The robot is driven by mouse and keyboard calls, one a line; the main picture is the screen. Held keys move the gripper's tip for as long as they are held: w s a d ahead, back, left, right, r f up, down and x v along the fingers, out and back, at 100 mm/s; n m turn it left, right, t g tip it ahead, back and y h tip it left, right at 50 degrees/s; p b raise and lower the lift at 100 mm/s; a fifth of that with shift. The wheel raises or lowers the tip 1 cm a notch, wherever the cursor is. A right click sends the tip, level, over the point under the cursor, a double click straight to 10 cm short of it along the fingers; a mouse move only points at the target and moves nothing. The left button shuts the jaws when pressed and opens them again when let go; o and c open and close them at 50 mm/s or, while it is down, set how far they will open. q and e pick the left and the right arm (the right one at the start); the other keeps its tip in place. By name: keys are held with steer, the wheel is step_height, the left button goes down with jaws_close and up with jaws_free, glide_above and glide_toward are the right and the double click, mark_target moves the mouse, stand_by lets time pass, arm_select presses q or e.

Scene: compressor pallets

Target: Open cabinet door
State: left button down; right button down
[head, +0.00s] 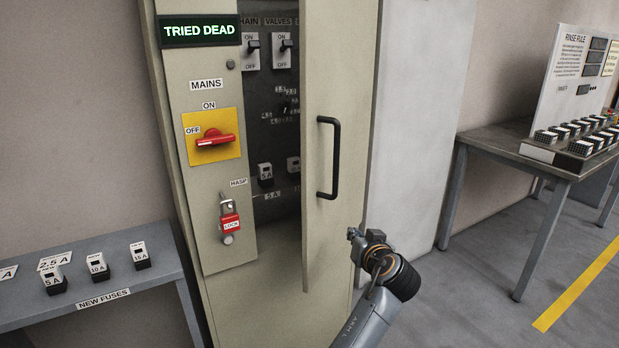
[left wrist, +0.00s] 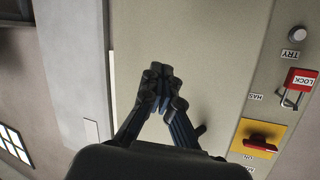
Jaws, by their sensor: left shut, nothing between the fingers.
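The beige cabinet door (head: 343,80) stands partly open in the head view, with a dark gap along its left side showing the cabinet inside. Its black bar handle (head: 335,158) is upright on the door face. My left gripper (head: 356,236) is below and to the right of the handle, apart from it and empty. In the left wrist view the left gripper's fingers (left wrist: 160,78) are together in front of the beige door (left wrist: 205,60). A small dark piece shows beside the fingers, maybe part of the handle. My right gripper is not in view.
The fixed panel carries a red mains switch (head: 214,139) turned to OFF, a red lock (head: 230,222) and a TRIED DEAD display (head: 198,31). Switches and fuses show inside. A shelf (head: 90,285) with new fuses stands left; a table (head: 500,150) stands right.

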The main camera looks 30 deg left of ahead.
arm_select(q)
steer(key=s+a+f+m+g+h, duration=0.1)
steer(key=s+f+h, duration=0.1)
steer(key=f, duration=0.9)
steer(key=s+a+f+m+g+h, duration=0.1)
steer(key=f+m+h, duration=0.1)
steer(key=f, duration=0.8)
steer(key=s+a+n+t+h+p, duration=0.15)
steer(key=s+a+n+h, duration=0.45)
steer(key=a, duration=0.7)
steer(key=s+a+r+n+t+h+p, duration=0.1)
steer(key=a+r+n+t, duration=0.1)
steer(key=r, duration=0.9)
steer(key=s+a+r+n+t+h+p, duration=0.1)
steer(key=s+r+n+t+h, duration=0.15)
steer(key=r, duration=0.95)
steer(key=s+a+r+n+t, duration=0.1)
steer(key=a+r+n+t, duration=0.1)
steer(key=r, duration=0.9)
steer(key=w+d+p, duration=0.4)
steer(key=w+d, duration=0.2)
steer(key=w, duration=0.4)
steer(key=shift+d+f, duration=0.15)
steer(key=shift+d, duration=0.1)
